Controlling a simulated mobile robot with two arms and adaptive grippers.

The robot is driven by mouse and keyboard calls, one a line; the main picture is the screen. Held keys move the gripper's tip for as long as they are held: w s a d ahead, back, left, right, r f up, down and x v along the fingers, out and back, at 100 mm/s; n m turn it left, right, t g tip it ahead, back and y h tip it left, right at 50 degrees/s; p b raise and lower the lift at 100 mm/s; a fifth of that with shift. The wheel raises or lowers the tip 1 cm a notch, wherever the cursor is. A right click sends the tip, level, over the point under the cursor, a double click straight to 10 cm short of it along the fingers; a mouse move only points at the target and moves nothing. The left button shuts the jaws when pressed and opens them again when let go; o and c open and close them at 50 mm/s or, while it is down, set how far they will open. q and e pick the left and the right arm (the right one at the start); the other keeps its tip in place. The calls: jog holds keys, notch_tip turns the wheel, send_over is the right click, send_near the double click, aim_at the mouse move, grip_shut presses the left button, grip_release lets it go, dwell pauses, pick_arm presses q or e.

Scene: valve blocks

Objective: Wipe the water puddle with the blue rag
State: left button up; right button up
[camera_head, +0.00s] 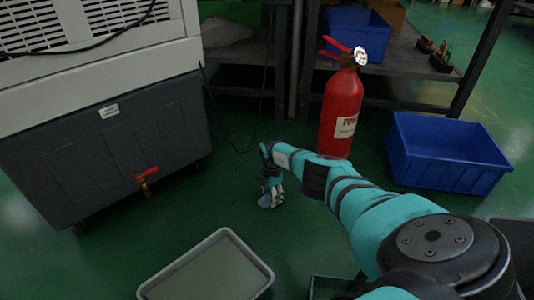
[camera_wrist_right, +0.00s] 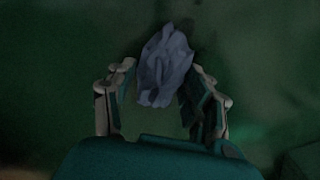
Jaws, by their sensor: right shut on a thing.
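The blue rag (camera_wrist_right: 165,68) is crumpled and sits between the fingers of my right gripper (camera_wrist_right: 163,95) in the wrist view. The gripper is shut on it. In the head view the right gripper (camera_head: 270,190) reaches down to the green floor, with the rag (camera_head: 269,200) showing as a small grey-blue bundle at its tips. Whether the rag touches the floor cannot be told. No puddle outline can be made out clearly on the dark floor. My left gripper is not in view.
A grey machine with a red-handled tap (camera_head: 146,178) stands at left. A grey tray (camera_head: 208,268) lies in front. A red fire extinguisher (camera_head: 341,115) stands behind my right arm, with a blue crate (camera_head: 445,180) at right. Shelving (camera_head: 405,82) is behind. Floor between machine and gripper is clear.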

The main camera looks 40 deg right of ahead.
aim_at(263, 201)
jog(key=shift+d+f+b, duration=0.1)
jog(key=shift+d+b, duration=0.25)
jog(key=shift+d, duration=0.4)
jog(key=shift+s+d+f+b, duration=0.1)
jog(key=shift+d+b, duration=0.75)
jog(key=shift+d, duration=0.05)
jog(key=shift+d+b, duration=0.45)
jog(key=shift+d, duration=0.05)
jog(key=shift+a+r+p, duration=0.35)
jog(key=shift+a+p, duration=0.05)
jog(key=shift+p, duration=0.3)
jog(key=shift+a+r+p, duration=0.1)
jog(key=shift+a+p, duration=0.65)
jog(key=shift+p, duration=0.05)
jog(key=shift+a+p, duration=0.3)
jog(key=shift+a, duration=0.2)
jog(key=shift+a+p, duration=0.8)
jog(key=shift+a, duration=0.15)
jog(key=shift+a+f, duration=0.3)
jog(key=shift+a, duration=0.25)
jog(key=shift+a+r+p, duration=0.1)
jog(key=shift+a+p, duration=0.8)
jog(key=shift+p, duration=0.1)
jog(key=shift+a, duration=0.55)
